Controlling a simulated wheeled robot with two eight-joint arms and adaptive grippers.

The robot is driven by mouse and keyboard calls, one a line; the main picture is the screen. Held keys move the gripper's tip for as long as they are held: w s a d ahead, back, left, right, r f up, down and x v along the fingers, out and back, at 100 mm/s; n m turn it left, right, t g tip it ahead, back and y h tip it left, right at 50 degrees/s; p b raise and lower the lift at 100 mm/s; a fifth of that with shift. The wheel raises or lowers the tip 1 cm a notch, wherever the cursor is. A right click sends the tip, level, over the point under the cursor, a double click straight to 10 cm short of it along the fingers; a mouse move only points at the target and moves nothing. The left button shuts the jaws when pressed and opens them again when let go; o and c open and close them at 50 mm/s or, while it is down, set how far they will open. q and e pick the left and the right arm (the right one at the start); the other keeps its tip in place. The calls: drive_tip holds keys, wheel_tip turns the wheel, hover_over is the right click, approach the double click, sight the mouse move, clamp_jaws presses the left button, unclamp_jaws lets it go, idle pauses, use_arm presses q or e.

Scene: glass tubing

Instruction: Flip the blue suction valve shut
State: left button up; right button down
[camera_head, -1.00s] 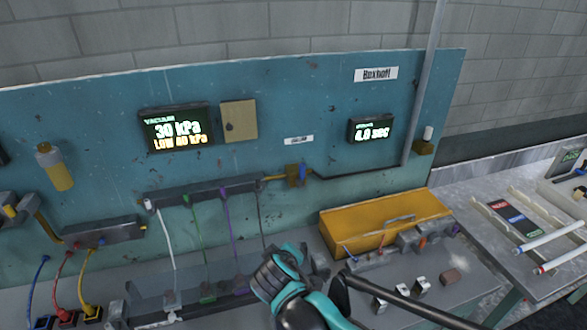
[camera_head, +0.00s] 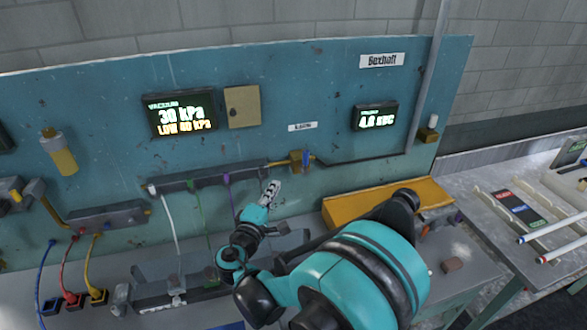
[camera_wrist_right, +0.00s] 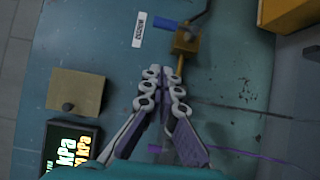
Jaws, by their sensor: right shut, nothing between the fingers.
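The valve has a small brass body (camera_head: 295,160) on the teal panel, on the pipe right of the manifold bar. Its blue lever (camera_head: 306,158) is at the body's right side and looks upright in the head view. In the right wrist view the brass body (camera_wrist_right: 185,41) and blue lever (camera_wrist_right: 167,23) lie beyond my fingertips, the lever crosswise to the pipe. My right gripper (camera_head: 273,187) is shut and empty, below and left of the valve and apart from it. Its closed fingers (camera_wrist_right: 164,78) also show in the right wrist view. My left gripper is out of view.
A manifold bar (camera_head: 200,178) with coloured tubes sits left of the valve. A yellow box (camera_head: 345,207) stands below right. The vacuum display (camera_head: 181,114) reads 30 kPa, LOW 40 kPa. The panel between gripper and valve looks clear.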

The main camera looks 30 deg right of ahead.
sight(304, 160)
drive_tip(key=x, duration=0.4)
drive_tip(key=s+d+x, duration=0.1)
drive_tip(key=x, duration=0.3)
drive_tip(key=s+d+x, duration=0.1)
drive_tip(key=x, duration=0.3)
drive_tip(key=shift+w+d+b, duration=0.25)
drive_tip(key=shift+b, duration=0.1)
